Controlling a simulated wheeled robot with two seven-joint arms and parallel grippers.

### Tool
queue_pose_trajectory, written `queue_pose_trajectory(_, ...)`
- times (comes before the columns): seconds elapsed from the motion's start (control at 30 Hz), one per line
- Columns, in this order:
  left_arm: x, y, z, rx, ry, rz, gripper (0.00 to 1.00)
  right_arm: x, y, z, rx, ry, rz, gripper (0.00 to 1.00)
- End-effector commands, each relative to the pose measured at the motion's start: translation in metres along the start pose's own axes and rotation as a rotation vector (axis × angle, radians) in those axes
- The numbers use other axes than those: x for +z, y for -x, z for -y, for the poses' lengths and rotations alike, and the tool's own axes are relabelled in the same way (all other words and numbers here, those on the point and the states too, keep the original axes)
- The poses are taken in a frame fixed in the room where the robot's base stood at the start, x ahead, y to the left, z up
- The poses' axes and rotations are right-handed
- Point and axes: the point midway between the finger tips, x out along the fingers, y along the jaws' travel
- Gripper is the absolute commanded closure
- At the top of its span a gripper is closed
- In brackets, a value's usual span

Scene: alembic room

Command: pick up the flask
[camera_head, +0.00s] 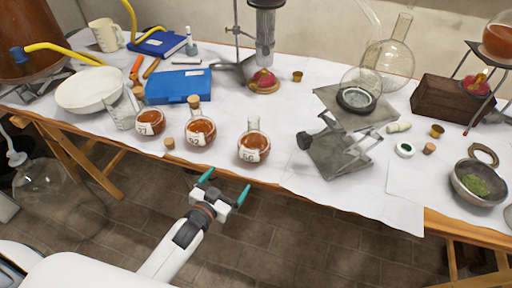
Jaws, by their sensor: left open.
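Several round flasks stand near the front edge of the table. Three small ones hold amber liquid and bear white labels: a left flask (150,122), a middle flask (200,131) with a cork in its neck, and a right flask (254,148) with an open-looking neck. My left gripper (225,185) has teal fingertips spread apart with nothing between them. It is in front of the table edge, over the floor, below the middle and right flasks in the picture and apart from both. My right gripper is not in view.
A lab jack (340,155) stands right of the flasks. A loose cork (169,143) lies at the front edge. Behind are a blue box (180,86) and a white bowl (90,90). A mortar (478,184) sits far right. Cloth between right flask and jack is clear.

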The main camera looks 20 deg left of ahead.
Motion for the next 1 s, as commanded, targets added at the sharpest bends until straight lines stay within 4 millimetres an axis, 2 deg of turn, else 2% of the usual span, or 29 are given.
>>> queue_pose_trajectory(0.23, 0.021, -0.006, 0.001, -0.039, -0.015, 0.141, 0.0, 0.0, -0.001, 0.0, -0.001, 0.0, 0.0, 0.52)
queue_pose_trajectory(0.43, 0.026, -0.013, 0.002, -0.063, -0.022, 0.202, 0.0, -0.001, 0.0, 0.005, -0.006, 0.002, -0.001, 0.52)
queue_pose_trajectory(0.7, 0.036, -0.057, 0.005, -0.064, -0.022, 0.203, 0.0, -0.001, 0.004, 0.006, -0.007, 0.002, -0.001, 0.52)
queue_pose_trajectory(1.0, 0.043, -0.082, 0.007, -0.063, -0.02, 0.202, 0.0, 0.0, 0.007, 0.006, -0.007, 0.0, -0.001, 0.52)
